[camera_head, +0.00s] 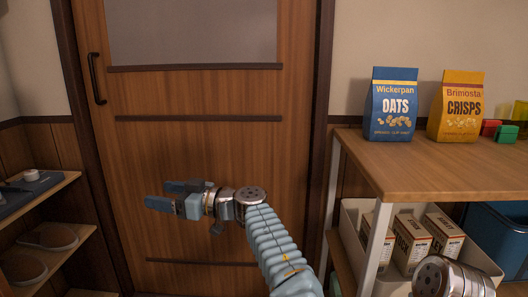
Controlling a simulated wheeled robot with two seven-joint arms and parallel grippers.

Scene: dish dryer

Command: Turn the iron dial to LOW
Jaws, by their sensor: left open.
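My left gripper (158,195) is open and empty, pointing left in front of the wooden door (200,150). Its two light blue fingers are apart, with only the door behind them. Part of my right arm shows at the bottom right, but its gripper is out of the picture.
A white bin (484,262) with several cartons stands below. Shoe shelves (45,190) stand at left.

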